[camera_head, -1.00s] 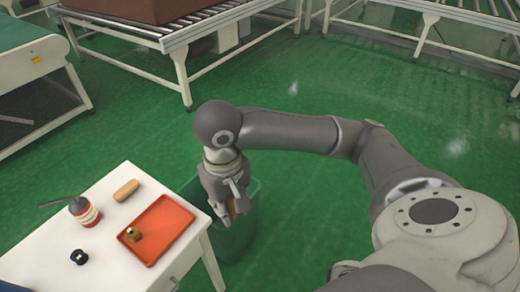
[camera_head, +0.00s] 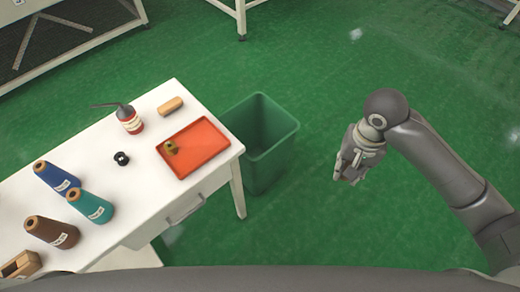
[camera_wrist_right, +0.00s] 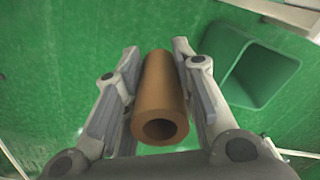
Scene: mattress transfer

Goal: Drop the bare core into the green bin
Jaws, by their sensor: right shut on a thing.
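The bare core is a plain brown tube (camera_wrist_right: 161,88) with its open end facing the camera in the right wrist view. My right gripper (camera_head: 347,177) is shut on it, with a finger on each side. In the head view the gripper hides the core. The green bin (camera_head: 262,150) is open at the top and stands on the floor beside the table. My right gripper is to the right of the bin, clear of its opening. In the right wrist view the bin (camera_wrist_right: 252,75) is at the upper right. My left gripper is not in view.
The white table (camera_head: 120,180) carries an orange tray (camera_head: 205,150) with a small brass-coloured piece, several yarn cones (camera_head: 92,206), a dark-topped bottle (camera_head: 130,120), a tan roll (camera_head: 170,105) and a small black part (camera_head: 121,158).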

